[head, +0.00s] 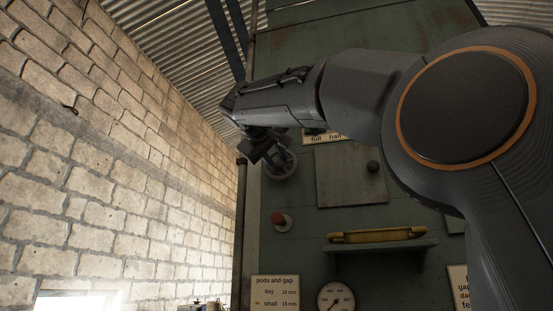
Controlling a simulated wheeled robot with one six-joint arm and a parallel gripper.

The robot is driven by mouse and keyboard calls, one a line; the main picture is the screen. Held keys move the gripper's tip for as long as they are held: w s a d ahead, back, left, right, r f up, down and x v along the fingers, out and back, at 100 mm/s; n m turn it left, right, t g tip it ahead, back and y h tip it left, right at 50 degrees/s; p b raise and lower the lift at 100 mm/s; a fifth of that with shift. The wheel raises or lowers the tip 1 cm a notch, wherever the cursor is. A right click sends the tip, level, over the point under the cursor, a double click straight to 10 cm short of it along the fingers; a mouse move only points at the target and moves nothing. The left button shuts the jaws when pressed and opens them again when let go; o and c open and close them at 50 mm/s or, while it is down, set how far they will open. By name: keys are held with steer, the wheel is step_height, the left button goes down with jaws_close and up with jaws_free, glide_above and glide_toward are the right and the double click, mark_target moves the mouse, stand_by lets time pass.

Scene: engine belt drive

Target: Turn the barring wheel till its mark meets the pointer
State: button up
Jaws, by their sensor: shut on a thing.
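The gripper and forearm cover the wheel's upper part. I cannot make out a mark on the wheel or a pointer beside it from here.
Below are a red knob (281,221), a shelf (380,246) with a yellow bar (377,235), and a dial gauge (336,298). A grey plate (350,181) with a dark knob is to the right. A brick wall (100,170) stands at left.

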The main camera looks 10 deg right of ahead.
steer(key=shift+r, duration=0.15)
steer(key=o, duration=1)
steer(key=shift+o, duration=0.2)
steer(key=b+v, duration=0.3)
steer(key=v, duration=0.5)
steer(key=shift+b, duration=0.35)
